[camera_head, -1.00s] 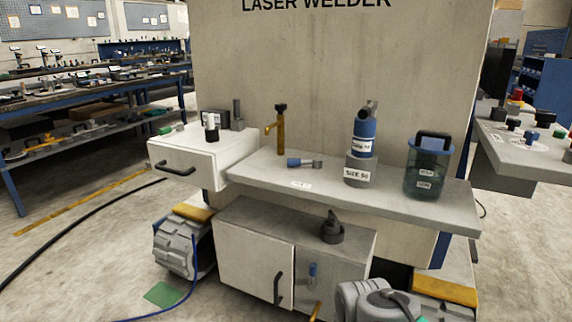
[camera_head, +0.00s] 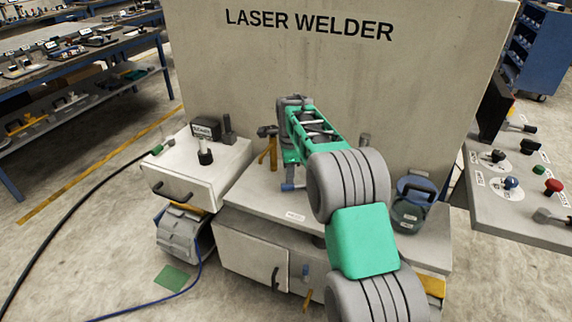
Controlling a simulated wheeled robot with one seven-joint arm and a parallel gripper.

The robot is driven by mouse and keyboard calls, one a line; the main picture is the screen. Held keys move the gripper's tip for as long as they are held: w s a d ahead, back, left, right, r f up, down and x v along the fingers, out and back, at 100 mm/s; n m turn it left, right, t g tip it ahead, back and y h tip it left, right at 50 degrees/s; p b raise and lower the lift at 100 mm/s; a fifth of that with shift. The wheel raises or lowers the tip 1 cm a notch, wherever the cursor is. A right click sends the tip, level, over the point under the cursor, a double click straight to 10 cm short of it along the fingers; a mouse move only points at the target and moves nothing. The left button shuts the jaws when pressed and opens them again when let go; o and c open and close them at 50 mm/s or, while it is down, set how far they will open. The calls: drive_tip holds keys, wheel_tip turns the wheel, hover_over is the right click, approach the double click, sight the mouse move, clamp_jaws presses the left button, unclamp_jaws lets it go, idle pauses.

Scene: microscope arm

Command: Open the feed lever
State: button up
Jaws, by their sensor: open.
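I cannot tell for sure which control is the feed lever, as the small labels are unreadable. A lever with a black knob (camera_head: 205,156) stands upright on the white drawer box at left. A yellow post with a dark head (camera_head: 270,152) stands on the bench shelf, partly behind my arm. The console at right carries a dark-handled lever (camera_head: 522,127) and a grey one (camera_head: 548,215). My green and grey arm reaches up over the shelf from the lower right. My gripper is hidden behind the arm's links.
The white drawer box (camera_head: 175,183) sticks out at left. The console (camera_head: 520,190) juts out at far right. A black cable (camera_head: 72,215) crosses the floor, which is open at left.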

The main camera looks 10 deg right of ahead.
sight(296, 186)
drive_tip(key=f, duration=0.2)
drive_tip(key=w+f, duration=0.1)
drive_tip(key=f, duration=0.4)
drive_tip(key=shift+w+f, duration=0.1)
drive_tip(key=shift+w, duration=0.05)
clamp_jaws()
idle(1.1)
